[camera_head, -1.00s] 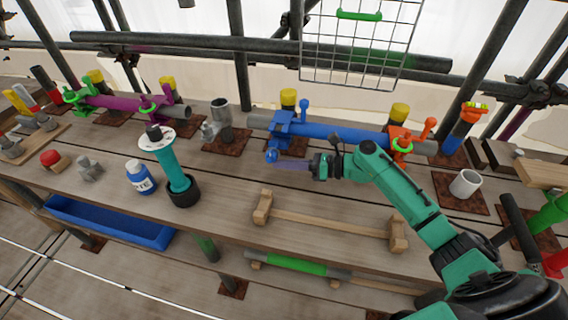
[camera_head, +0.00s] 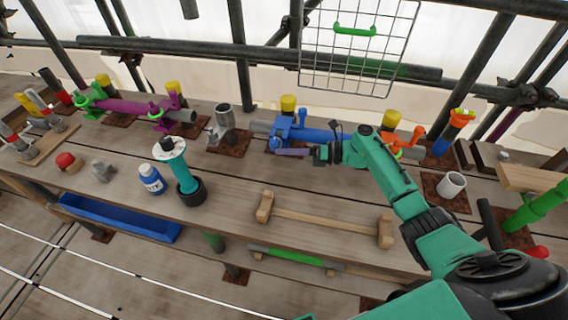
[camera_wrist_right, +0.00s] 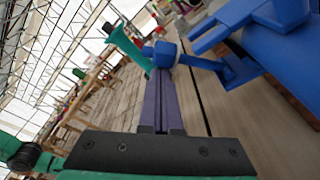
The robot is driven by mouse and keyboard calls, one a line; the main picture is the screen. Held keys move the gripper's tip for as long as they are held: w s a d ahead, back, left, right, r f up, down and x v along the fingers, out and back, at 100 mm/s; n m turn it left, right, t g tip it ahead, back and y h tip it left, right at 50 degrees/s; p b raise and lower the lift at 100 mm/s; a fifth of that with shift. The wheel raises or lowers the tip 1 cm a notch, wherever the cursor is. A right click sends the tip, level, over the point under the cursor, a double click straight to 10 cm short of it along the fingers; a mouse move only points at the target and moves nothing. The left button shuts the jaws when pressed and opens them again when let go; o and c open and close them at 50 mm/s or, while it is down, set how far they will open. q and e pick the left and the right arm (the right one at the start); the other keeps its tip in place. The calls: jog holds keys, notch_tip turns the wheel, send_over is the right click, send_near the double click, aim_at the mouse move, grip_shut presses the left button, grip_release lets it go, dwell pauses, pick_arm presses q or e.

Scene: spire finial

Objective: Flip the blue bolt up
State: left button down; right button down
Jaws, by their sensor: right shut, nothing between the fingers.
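The blue bolt (camera_wrist_right: 200,62) has a round knob (camera_wrist_right: 165,53) and a stem that runs sideways to the blue clamp (camera_wrist_right: 262,18) in the right wrist view. In the head view the blue clamp (camera_head: 287,128) sits at the left end of the blue pipe (camera_head: 318,136), and the bolt is at its near side (camera_head: 274,143). My right gripper (camera_head: 280,152) is shut and empty, its purple fingers pointing left. Its fingertips (camera_wrist_right: 159,72) are right at the knob; I cannot tell whether they touch. My left gripper is not in view.
An orange clamp (camera_head: 410,140) is behind my right arm. The planks between post and stand are clear.

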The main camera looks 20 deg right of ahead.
jog(key=shift+w+d+r, duration=0.4)
jog(key=shift+w+r, duration=0.35)
jog(key=shift+r, duration=0.05)
jog(key=shift+w+d+r+b, duration=0.2)
jog(key=shift+w+d+r, duration=0.15)
jog(key=shift+w, duration=0.25)
jog(key=shift+w+d+r+b, duration=0.15)
jog(key=shift+w+d+r, duration=0.1)
jog(key=shift+w+d, duration=0.25)
jog(key=shift+w+r, duration=0.1)
jog(key=shift+r, duration=0.15)
notch_tip(320, 180, up, 19)
jog(key=p, duration=0.1)
jog(key=shift+r, duration=0.2)
jog(key=shift+a+f, duration=0.1)
